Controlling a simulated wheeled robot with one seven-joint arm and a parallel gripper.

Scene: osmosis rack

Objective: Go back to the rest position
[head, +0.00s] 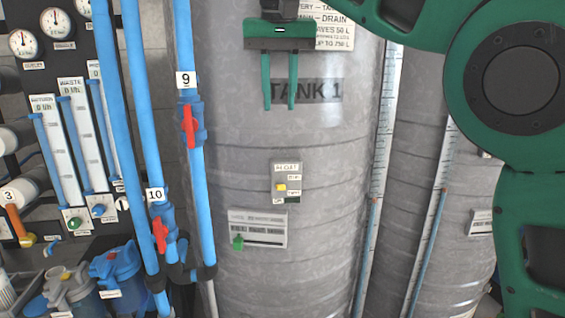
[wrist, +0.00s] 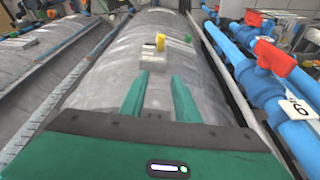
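My gripper (head: 280,106) has two green fingers that point down in front of the grey tank marked TANK 1 (head: 240,150). The fingers are parallel with a narrow gap between them, and nothing shows in the gap. In the wrist view the gripper (wrist: 158,85) also shows both fingers apart and empty, reaching along the tank (wrist: 110,75). The fingertips are above the float switch plate (head: 286,183) with its yellow knob. My green arm comes in from the upper right of the head view.
Blue pipes with red-handled valves 9 (head: 190,125) and 10 (head: 160,234) stand left of the tank. A panel with gauges (head: 57,23) and flow meters is further left. A lower label plate (head: 258,229) has a green knob. A second tank (head: 440,220) stands at right.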

